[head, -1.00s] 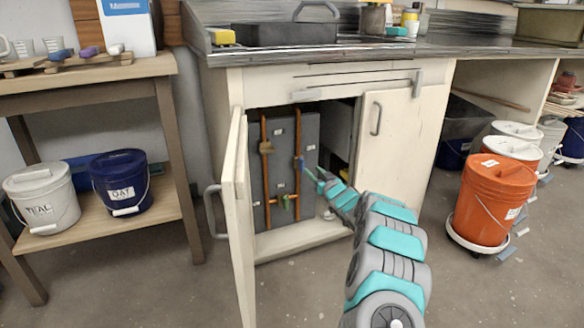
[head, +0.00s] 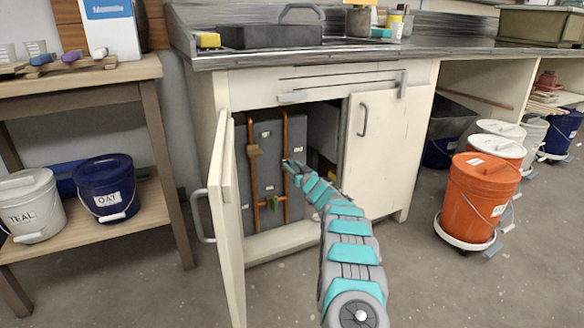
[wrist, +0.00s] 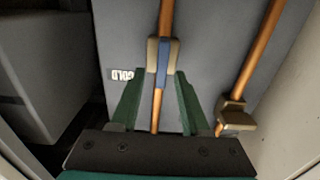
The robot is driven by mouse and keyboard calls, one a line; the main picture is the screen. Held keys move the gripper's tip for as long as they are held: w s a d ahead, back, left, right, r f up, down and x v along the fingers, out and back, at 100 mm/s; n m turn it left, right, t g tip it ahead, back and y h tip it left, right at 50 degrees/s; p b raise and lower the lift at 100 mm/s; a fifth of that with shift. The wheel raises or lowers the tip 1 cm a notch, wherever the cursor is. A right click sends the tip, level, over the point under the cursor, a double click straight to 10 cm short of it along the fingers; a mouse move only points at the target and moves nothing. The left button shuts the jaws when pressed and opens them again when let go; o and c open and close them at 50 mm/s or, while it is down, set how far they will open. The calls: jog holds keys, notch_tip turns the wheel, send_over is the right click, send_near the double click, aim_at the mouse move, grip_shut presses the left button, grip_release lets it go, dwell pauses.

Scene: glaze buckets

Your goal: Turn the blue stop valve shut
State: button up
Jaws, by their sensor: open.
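The blue stop valve (wrist: 162,62) is a blue lever on a tan body, fitted to a copper pipe (wrist: 166,17). The lever lies in line with the pipe. A COLD label (wrist: 122,75) appears inverted beside it. My gripper (wrist: 158,80) is open, its green fingers on either side of the pipe and the lever's near end. Contact with the lever cannot be told. In the head view my gripper (head: 290,165) is inside the open cabinet at the right pipe, largely covering the valve.
Another copper pipe with a tan valve (wrist: 232,112) stands to the side; in the head view it is the left pipe (head: 252,180). A green fitting (head: 275,203) sits lower down. The open cabinet door (head: 228,225) stands left of my arm, the closed door (head: 378,150) right.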

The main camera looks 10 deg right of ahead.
jog(key=shift+w+a+f, duration=0.1)
jog(key=shift+w+a, duration=0.05)
jog(key=shift+w, duration=0.1)
jog(key=shift+c, duration=0.3)
grip_shut()
